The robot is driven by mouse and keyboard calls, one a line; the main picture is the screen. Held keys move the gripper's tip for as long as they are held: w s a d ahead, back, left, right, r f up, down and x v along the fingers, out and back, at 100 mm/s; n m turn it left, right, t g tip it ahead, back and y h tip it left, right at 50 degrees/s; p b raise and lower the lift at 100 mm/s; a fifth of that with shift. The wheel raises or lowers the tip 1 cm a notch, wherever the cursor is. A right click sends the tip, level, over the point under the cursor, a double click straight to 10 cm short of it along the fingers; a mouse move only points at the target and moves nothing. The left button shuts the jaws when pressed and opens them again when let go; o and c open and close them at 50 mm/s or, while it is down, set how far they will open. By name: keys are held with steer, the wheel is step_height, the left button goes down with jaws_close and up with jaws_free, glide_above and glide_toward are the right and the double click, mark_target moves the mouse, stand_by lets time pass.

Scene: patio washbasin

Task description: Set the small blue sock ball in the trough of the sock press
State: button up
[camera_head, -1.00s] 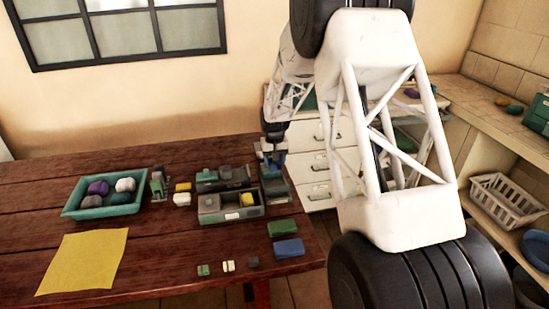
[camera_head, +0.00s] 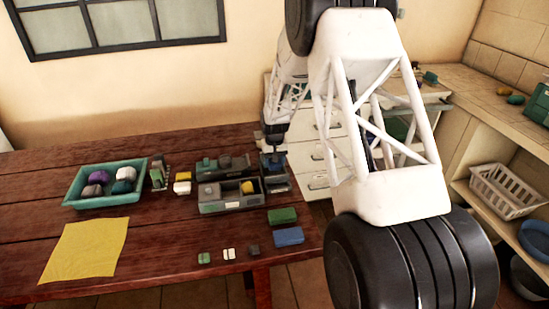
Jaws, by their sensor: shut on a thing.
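My gripper (camera_head: 273,158) is small in the head view, at the far right end of the wooden table. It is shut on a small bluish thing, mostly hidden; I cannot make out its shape. It is over or beside a dark bin (camera_head: 277,183) at the right of a grey-green boxed unit (camera_head: 232,206). This unit has open compartments, one with a yellow ball (camera_head: 248,187). A small upright grey-green device (camera_head: 157,173) stands left of it. I cannot tell for sure which is the sock press, and no trough shows clearly.
A teal tray (camera_head: 74,200) with several sock balls and a yellow cloth (camera_head: 85,250) lie at the left. Green (camera_head: 282,216) and blue (camera_head: 288,236) blocks lie near the table's right edge. White drawers (camera_head: 315,180) stand behind.

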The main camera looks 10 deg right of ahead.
steer(key=shift+f, duration=1.35)
steer(key=o, duration=1)
steer(key=shift+r, duration=0.1)
step_height(320, 180, up, 7)
steer(key=shift+f, duration=0.15)
steer(key=shift+r, duration=0.45)
